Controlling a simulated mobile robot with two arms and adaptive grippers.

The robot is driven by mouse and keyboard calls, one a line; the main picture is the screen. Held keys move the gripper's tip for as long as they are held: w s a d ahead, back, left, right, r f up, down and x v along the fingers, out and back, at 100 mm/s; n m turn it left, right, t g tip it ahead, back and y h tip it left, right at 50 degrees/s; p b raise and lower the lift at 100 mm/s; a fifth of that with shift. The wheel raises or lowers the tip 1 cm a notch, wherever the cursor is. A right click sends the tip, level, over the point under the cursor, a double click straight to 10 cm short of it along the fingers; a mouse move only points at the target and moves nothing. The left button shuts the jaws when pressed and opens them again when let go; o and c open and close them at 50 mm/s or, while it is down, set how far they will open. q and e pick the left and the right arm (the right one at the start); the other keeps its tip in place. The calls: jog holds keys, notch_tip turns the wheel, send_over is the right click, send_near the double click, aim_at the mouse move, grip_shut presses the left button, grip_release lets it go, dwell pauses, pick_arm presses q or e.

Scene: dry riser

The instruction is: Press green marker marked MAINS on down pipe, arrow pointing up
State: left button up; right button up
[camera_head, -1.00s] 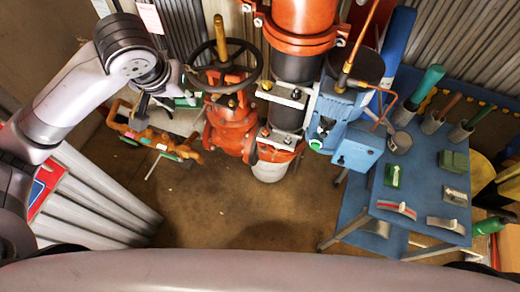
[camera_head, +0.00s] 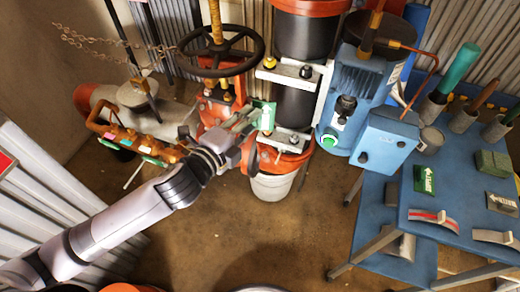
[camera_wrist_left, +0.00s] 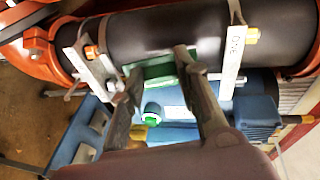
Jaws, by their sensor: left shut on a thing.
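My left gripper (camera_head: 246,122) is shut on a green marker (camera_head: 264,115), held upright beside the black down pipe (camera_head: 295,102). In the left wrist view the marker (camera_wrist_left: 158,72) lies between the two fingertips (camera_wrist_left: 160,75), in front of the black pipe (camera_wrist_left: 165,38) and between two pale clamp bars. It is very close to the pipe; I cannot tell whether it touches. Its lettering and arrow cannot be read. My right gripper is not in view.
A handwheel valve (camera_head: 222,50) stands left of the pipe, and a blue pump (camera_head: 362,90) right of it. A blue table (camera_head: 400,222) holds another green marker (camera_head: 424,180), a white-arrowed plate (camera_head: 503,203) and several tools. Clamp bars (camera_head: 285,72) cross the pipe closely.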

aim_at(271, 123)
pick_arm(q)
jog(key=s+d+f+m+h, duration=0.1)
jog(key=s, duration=0.1)
jog(key=s+d+f+m+h+b, duration=0.1)
jog(key=s+d+h, duration=0.1)
jog(key=shift+f+m+h+b, duration=0.2)
jog(key=shift+m+h+b, duration=0.1)
jog(key=shift+m, duration=0.1)
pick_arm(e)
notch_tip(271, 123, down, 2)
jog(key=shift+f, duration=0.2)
pick_arm(q)
jog(key=shift+a, duration=0.2)
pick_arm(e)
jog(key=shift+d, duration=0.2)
pick_arm(q)
jog(key=shift+w, duration=0.15)
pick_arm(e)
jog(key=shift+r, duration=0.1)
